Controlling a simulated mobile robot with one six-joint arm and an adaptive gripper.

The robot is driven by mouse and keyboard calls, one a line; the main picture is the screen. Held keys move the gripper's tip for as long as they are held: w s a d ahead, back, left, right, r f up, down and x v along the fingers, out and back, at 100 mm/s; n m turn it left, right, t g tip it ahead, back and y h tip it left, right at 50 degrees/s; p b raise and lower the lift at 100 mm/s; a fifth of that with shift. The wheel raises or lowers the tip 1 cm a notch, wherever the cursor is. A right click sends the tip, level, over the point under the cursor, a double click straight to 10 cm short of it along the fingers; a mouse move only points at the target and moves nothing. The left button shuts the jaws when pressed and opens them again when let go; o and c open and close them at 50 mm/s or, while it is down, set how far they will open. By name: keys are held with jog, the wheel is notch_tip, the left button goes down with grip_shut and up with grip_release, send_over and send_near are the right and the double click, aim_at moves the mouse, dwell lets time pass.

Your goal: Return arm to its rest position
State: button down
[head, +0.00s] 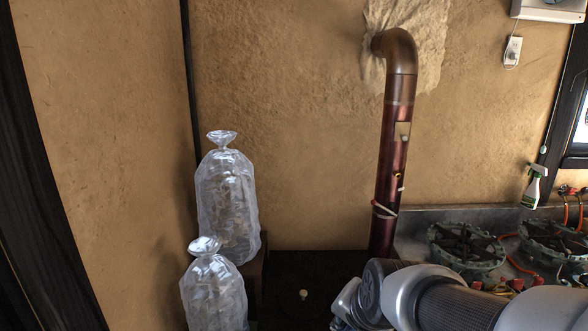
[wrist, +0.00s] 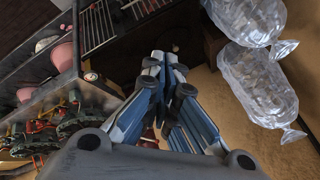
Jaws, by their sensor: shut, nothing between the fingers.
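My arm reaches in from the lower right of the head view. Its grey wrist links show there, and the fingers are cut off or hidden at the bottom edge. In the wrist view my gripper (wrist: 163,68) has its blue-grey fingers together, with nothing between them. It hangs over a dark area beside the stove counter, apart from the clear plastic bags.
Two tied clear bags, an upper one (head: 226,200) and a lower one (head: 214,295), stand left of the arm. A brown stovepipe (head: 392,150) rises behind it. Gas burners (head: 465,250) and a spray bottle (head: 534,187) are on the right counter.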

jog(key=s+d+r+n+g, duration=0.1)
jog(key=s+d+n, duration=0.1)
jog(key=s, duration=0.8)
jog(key=s+d+r+n+h, duration=0.1)
jog(key=s+n, duration=0.4)
jog(key=s, duration=0.5)
jog(key=shift+d+n+g, duration=0.3)
jog(key=shift+d+g, duration=0.1)
jog(key=shift+d, duration=0.4)
